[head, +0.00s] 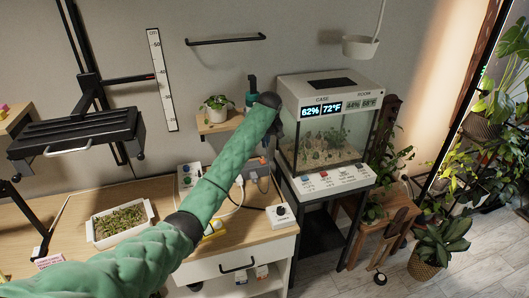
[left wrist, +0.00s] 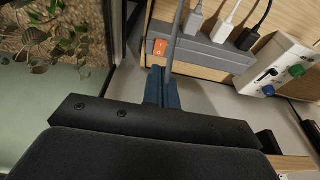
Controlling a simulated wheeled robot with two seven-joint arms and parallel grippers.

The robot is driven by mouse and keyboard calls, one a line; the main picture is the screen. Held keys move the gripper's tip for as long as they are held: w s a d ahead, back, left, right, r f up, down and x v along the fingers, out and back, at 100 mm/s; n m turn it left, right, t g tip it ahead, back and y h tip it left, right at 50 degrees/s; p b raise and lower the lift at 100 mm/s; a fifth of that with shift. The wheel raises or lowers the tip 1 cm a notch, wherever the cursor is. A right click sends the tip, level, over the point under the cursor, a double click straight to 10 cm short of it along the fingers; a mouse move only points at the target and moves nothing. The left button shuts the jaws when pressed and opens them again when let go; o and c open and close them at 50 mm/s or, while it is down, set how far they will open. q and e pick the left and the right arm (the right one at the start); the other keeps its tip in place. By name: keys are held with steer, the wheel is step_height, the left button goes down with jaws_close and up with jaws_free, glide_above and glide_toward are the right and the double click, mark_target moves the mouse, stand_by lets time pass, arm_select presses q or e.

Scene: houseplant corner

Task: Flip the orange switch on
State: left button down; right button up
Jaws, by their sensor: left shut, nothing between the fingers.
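The orange switch (left wrist: 160,47) sits at the left end of a grey power strip (left wrist: 208,51) in the left wrist view. Whether it is on or off is too small to tell. My left gripper (left wrist: 163,73) is shut and empty, its blue fingertips just below the switch in that view; I cannot tell whether they touch the strip. In the head view the strip (head: 257,165) shows beside the glass case, my green-sleeved left arm reaches past it, and I cannot make out the switch. My right gripper is not in view.
Grey, white and black plugs (left wrist: 230,14) stand in the strip, and a cable passes close to the fingers. A control box with green and blue knobs (left wrist: 283,68) is to the right. The glass case (head: 325,140) stands close by. A seedling tray (head: 121,223) is on the bench.

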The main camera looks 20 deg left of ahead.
mark_target(263, 162)
arm_select(q)
steer(key=p+x, duration=0.3)
steer(key=x, duration=0.5)
steer(key=shift+f, duration=0.25)
steer(key=shift+a+f+p, duration=0.1)
steer(key=shift+f+p, duration=0.2)
steer(key=shift+f, duration=0.3)
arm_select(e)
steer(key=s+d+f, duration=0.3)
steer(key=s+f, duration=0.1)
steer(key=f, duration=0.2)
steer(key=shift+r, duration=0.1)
arm_select(q)
steer(key=shift+f, duration=0.2)
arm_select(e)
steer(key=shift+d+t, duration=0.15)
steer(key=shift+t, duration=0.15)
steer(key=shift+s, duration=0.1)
arm_select(q)
steer(key=shift+w, duration=0.1)
